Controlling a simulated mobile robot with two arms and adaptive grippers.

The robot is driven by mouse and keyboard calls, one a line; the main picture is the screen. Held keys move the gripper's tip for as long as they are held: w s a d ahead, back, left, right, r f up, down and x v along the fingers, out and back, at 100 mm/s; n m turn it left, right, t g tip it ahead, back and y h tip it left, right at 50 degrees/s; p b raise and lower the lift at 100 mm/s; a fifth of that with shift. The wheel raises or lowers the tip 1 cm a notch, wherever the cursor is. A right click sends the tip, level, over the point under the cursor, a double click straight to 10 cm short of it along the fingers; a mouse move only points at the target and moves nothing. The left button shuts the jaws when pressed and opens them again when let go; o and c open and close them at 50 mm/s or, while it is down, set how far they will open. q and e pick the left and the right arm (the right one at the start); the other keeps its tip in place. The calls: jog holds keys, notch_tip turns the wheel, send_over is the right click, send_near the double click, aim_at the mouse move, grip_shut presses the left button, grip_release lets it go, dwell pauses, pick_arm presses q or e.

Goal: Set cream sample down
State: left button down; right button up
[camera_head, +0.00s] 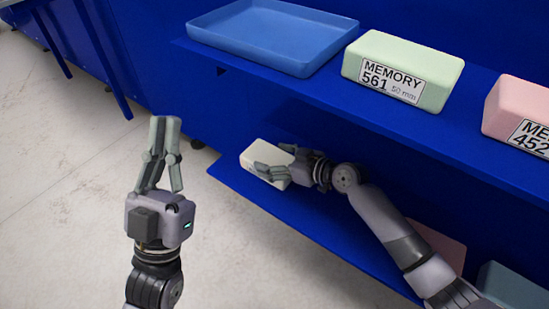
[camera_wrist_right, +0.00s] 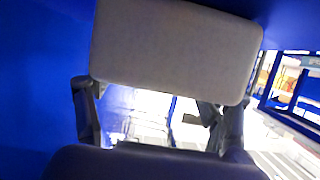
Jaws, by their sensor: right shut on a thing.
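The cream sample (camera_head: 251,156) is a pale foam block at the left end of the lower blue shelf (camera_head: 232,179). My right gripper (camera_head: 278,165) is shut on it. In the right wrist view the cream sample (camera_wrist_right: 175,45) fills the upper middle, between the two fingers of my right gripper (camera_wrist_right: 160,110). Whether its underside touches the shelf cannot be told. My left gripper (camera_head: 168,135) is empty, over the floor left of the shelf. Its fingers point up and stand close together, with a narrow gap at the tips.
The upper shelf (camera_head: 320,93) overhangs the lower one. It bears a blue tray (camera_head: 235,42), a green block marked MEMORY 561 (camera_head: 425,65) and a pink block marked MEMORY 452 (camera_head: 522,100). Pink (camera_head: 440,247) and grey-green (camera_head: 508,285) blocks sit lower right, partly behind my right arm.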

jog(key=o, duration=0.8)
